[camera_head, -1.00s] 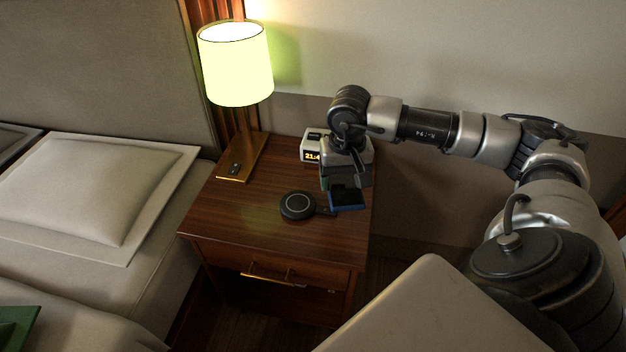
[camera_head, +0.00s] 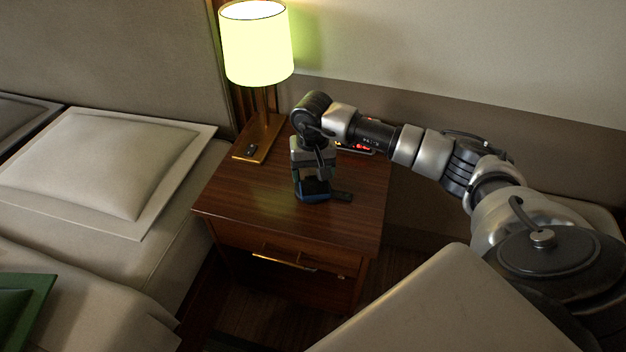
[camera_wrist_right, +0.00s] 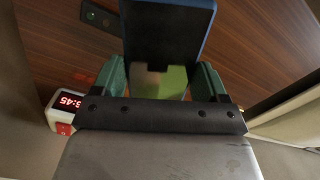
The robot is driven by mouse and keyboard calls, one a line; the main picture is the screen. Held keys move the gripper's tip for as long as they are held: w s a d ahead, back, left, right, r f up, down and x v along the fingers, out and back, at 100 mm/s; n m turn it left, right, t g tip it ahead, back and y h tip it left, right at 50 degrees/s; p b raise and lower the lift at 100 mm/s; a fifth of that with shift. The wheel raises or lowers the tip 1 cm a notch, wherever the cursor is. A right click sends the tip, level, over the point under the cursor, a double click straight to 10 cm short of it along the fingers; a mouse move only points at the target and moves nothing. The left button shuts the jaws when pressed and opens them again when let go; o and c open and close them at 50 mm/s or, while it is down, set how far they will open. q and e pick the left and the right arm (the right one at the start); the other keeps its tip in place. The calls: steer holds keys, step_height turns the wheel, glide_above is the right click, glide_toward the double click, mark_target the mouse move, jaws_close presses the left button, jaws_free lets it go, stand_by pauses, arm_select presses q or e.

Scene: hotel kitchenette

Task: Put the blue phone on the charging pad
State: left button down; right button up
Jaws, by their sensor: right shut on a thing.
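The blue phone (camera_head: 315,196), dark-faced with a blue edge, is held low over the nightstand in the head view. My right gripper (camera_head: 312,182) is shut on it from above. In the right wrist view the phone (camera_wrist_right: 168,35) sticks out from between the green finger pads of the gripper (camera_wrist_right: 160,80). The round black charging pad is hidden now, behind or under the phone and gripper. Whether the phone touches the pad cannot be told. My left gripper is not in view.
The wooden nightstand (camera_head: 245,205) has free room at its front left. A lit lamp (camera_head: 258,45) stands at its back left, with a small dark object (camera_head: 251,149) on its base. A red-digit clock (camera_wrist_right: 68,105) is behind my arm. A bed (camera_head: 100,165) is left.

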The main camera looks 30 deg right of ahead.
mark_target(313, 174)
step_height(313, 174, down, 3)
steer(key=shift+r, duration=0.1)
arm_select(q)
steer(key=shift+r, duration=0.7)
arm_select(e)
steer(key=shift+f, duration=0.25)
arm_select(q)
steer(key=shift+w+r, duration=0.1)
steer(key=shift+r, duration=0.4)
arm_select(e)
steer(key=o, duration=1)
steer(key=shift+o, duration=0.2)
steer(key=shift+r, duration=0.1)
arm_select(q)
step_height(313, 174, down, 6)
steer(key=p, duration=0.1)
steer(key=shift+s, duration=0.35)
arm_select(e)
step_height(313, 174, up, 12)
